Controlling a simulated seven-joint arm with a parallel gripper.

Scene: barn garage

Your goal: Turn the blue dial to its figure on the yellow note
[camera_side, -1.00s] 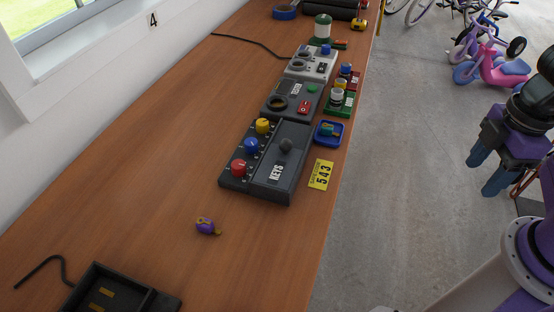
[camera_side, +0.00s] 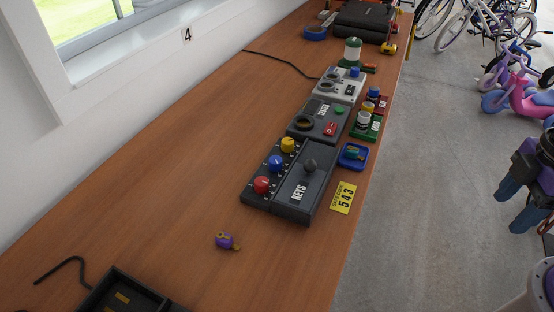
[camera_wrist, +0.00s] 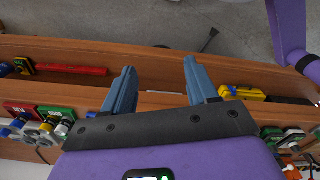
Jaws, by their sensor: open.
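The blue dial (camera_side: 276,163) is the middle of three dials along the left side of the dark box marked KEYS (camera_side: 302,190), between a red dial (camera_side: 262,185) and a yellow dial (camera_side: 288,145). Its pointer is too small to read. The yellow note (camera_side: 343,197) lies flat on the bench to the right of the box and reads 543, under a small line I cannot read clearly. My gripper (camera_side: 518,204) is off the bench's right edge, well apart from the box. In the wrist view, my gripper (camera_wrist: 160,66) is open and empty.
A purple figure (camera_side: 225,241) and a black tray (camera_side: 112,292) are nearer. The bench's left side is clear.

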